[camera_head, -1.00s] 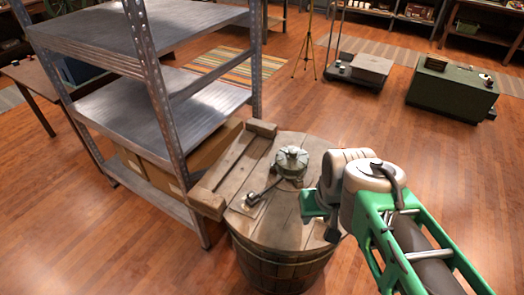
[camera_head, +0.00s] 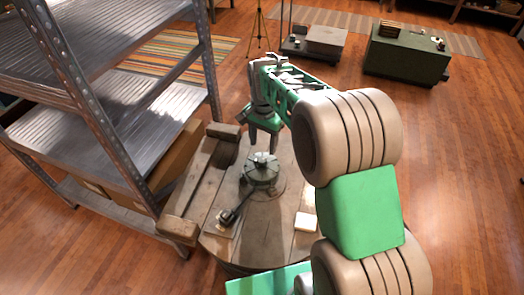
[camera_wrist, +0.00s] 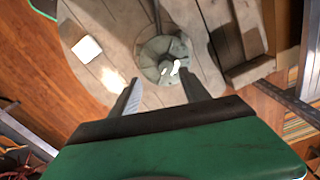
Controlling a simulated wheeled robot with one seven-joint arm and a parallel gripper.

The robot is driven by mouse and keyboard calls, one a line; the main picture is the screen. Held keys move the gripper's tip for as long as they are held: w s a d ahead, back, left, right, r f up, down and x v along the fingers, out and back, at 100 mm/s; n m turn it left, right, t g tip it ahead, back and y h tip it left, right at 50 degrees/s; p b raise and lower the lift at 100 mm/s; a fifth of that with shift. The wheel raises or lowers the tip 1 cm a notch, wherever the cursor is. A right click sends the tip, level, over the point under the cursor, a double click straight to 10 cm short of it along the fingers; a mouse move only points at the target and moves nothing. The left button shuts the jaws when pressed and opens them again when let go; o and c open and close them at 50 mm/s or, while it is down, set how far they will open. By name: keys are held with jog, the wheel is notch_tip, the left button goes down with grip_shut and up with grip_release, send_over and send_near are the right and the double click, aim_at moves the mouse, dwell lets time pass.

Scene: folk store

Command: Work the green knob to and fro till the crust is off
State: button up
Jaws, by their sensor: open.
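The knob (camera_head: 262,172) is a grey-green, lobed disc on a round base on the wooden barrel top (camera_head: 275,240). In the wrist view the knob (camera_wrist: 150,52) lies ahead, between the finger lines. Small pale bits (camera_wrist: 176,67) show on or just above its middle; I cannot tell whether they are crust. My gripper (camera_head: 262,146) points down above the knob, at its far side in the head view. Its two fingers are spread, with nothing between them. I cannot tell whether they touch the knob. The arm hides the barrel's right side.
A dark-handled tool (camera_head: 230,213) lies left of the knob. A white block (camera_head: 305,221) lies to its front right. A wooden plank frame (camera_head: 190,195) borders the barrel at left, beside a metal shelf (camera_head: 150,110). Wooden floor lies open behind, before a green cabinet (camera_head: 405,55).

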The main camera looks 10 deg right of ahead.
aim_at(262, 159)
jog(key=shift+w+f+m, duration=0.7)
jog(key=shift+w+f, duration=0.2)
jog(key=shift+f, duration=0.1)
notch_tip(262, 159, down, 8)
jog(key=shift+r+p, duration=0.15)
jog(key=shift+p, duration=0.5)
grip_shut()
